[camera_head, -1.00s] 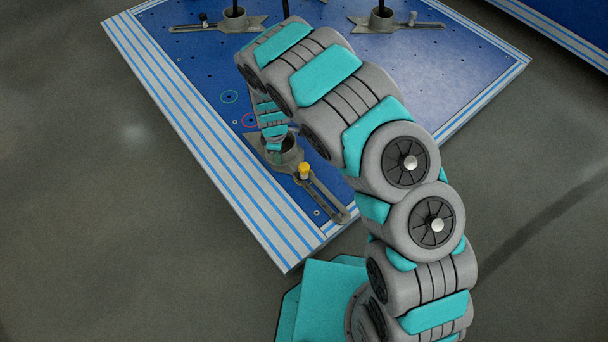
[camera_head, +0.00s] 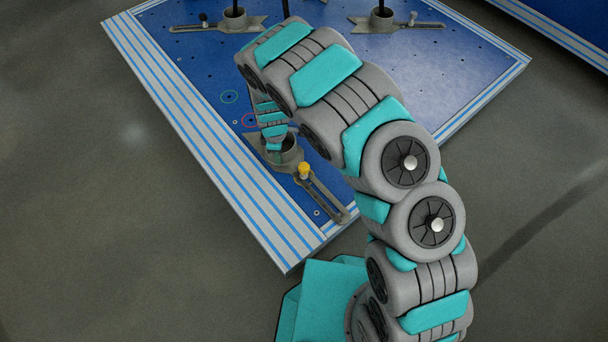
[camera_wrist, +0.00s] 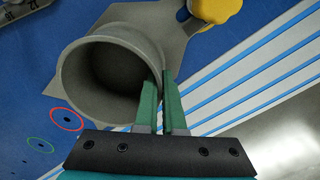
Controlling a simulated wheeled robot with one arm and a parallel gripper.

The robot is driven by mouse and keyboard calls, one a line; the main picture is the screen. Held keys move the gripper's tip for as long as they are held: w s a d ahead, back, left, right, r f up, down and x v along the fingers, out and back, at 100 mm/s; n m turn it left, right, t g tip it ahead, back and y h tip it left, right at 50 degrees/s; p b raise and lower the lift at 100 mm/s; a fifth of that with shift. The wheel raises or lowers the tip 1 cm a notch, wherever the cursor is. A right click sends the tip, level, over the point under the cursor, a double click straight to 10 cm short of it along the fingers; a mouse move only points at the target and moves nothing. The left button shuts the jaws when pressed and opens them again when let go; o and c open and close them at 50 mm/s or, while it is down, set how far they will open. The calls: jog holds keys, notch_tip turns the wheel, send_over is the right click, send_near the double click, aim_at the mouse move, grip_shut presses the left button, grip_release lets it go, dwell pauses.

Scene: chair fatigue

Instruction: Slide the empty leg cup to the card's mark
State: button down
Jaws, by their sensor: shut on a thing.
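The empty leg cup is a grey, open, round cup (camera_wrist: 127,37) on a flat grey plate. In the head view the cup (camera_head: 292,155) stands near the board's front left edge. My gripper (camera_wrist: 161,84) is shut on the cup's wall, one green finger inside and one outside. In the head view the fingertips are hard to make out at the cup. A yellow knob (camera_head: 305,169) sits on the slotted grey bar (camera_head: 328,197) joined to the cup's plate; the knob (camera_wrist: 214,9) also shows in the wrist view. I cannot identify a card.
A red ring (camera_head: 249,121) and a green ring (camera_head: 229,97) lie on the blue board, beyond the cup. Two other cups (camera_head: 234,21) (camera_head: 381,20) at the back hold dark legs. A striped border (camera_head: 230,190) edges the board. A grey scale (camera_wrist: 22,9) shows in the wrist view.

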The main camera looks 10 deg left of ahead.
jog(key=shift+w+a+b, duration=0.35)
jog(key=shift+w+a, duration=1)
jog(key=shift+a, duration=0.2)
jog(key=c, duration=1)
grip_release()
jog(key=shift+c, duration=0.2)
notch_tip(320, 180, up, 6)
jog(key=p, duration=0.2)
jog(key=shift+p, duration=0.35)
